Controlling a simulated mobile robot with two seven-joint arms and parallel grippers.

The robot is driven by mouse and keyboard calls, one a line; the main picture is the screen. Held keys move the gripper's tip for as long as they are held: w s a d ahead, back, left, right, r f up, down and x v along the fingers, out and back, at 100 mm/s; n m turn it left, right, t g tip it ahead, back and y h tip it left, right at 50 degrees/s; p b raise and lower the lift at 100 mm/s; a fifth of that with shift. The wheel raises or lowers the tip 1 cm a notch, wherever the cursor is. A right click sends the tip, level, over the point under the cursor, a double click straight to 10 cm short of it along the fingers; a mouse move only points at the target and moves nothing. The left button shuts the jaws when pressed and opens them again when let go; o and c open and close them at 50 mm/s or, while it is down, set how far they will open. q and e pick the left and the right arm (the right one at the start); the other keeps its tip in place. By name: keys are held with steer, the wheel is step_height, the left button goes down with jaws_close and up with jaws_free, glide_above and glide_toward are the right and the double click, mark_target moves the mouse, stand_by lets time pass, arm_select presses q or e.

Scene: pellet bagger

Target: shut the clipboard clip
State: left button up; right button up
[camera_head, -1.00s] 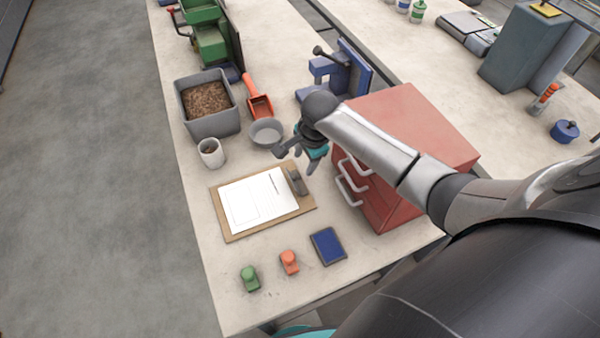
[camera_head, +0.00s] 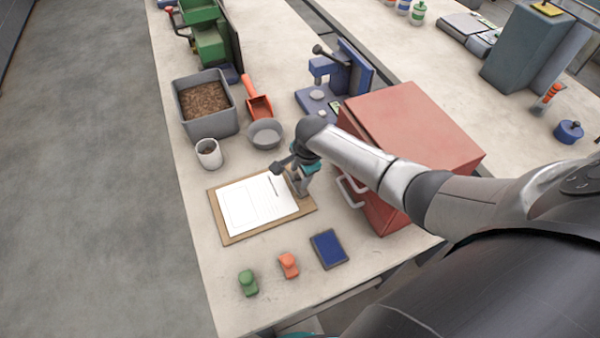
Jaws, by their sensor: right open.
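The brown clipboard (camera_head: 237,238) lies flat on the bench with a white sheet (camera_head: 255,202) and a dark pen on it. Its grey clip is at the right end of the board, now mostly hidden behind my right gripper, so I cannot tell its state. My right gripper (camera_head: 300,190) is open, pointing down right over the clip end. Whether it touches the clip cannot be told. My left gripper is not in view.
A red drawer cabinet (camera_head: 415,125) with white handles stands close right of the gripper. A grey bowl (camera_head: 265,134), white cup (camera_head: 209,153) and pellet bin (camera_head: 222,125) stand behind the clipboard. Green (camera_head: 248,284) and orange (camera_head: 288,266) stamps and a blue pad (camera_head: 329,249) lie in front.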

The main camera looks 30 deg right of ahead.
jaws_close()
stand_by(0.3)
